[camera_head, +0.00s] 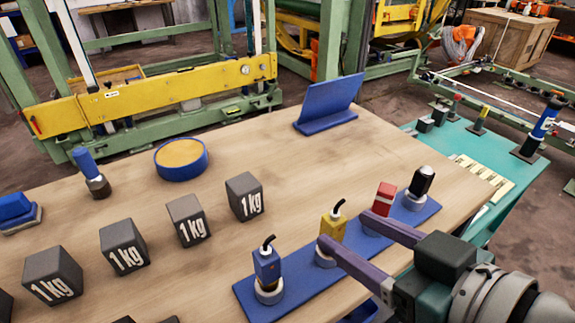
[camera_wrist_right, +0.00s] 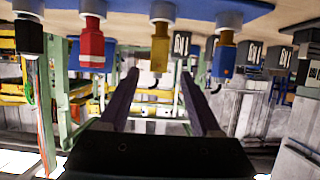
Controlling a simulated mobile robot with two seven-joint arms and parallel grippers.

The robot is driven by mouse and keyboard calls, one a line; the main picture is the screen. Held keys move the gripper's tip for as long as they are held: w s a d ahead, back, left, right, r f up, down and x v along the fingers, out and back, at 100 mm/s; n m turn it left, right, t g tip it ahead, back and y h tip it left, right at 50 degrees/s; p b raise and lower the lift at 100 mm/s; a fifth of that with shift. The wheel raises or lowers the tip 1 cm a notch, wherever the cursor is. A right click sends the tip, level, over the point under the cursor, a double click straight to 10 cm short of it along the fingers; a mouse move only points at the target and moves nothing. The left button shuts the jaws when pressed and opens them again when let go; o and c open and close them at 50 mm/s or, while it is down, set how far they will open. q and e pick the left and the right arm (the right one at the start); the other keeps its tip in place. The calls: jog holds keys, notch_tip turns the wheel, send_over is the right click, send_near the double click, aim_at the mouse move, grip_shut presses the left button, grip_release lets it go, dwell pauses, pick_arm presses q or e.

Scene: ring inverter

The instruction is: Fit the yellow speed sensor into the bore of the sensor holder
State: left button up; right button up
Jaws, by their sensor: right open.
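The yellow speed sensor (camera_head: 334,226), with a black cable stub on top, stands upright in a light ring on a blue board (camera_head: 400,238). It also shows in the upside-down right wrist view (camera_wrist_right: 159,52). My right gripper (camera_head: 347,231) is open and empty. Its two purple fingers reach toward the yellow sensor, one on each side of its line in the wrist view (camera_wrist_right: 159,74). Whether the fingertips flank it or stop just short, I cannot tell. I cannot make out which object is the sensor holder. My left gripper is not in view.
On the same board stand a blue sensor (camera_head: 267,266), a red sensor (camera_head: 384,197) and a black sensor (camera_head: 422,181). Several dark 1 kg blocks (camera_head: 187,221) stand to the left. A round blue dish (camera_head: 181,170) and a blue stand (camera_head: 328,104) are farther back. The middle back is clear.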

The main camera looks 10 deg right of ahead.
jog(key=shift+x, duration=1.2)
jog(key=b+x, duration=0.1)
jog(key=x, duration=0.4)
jog(key=shift+w+f, duration=0.25)
jog(key=shift+f, duration=0.05)
grip_shut()
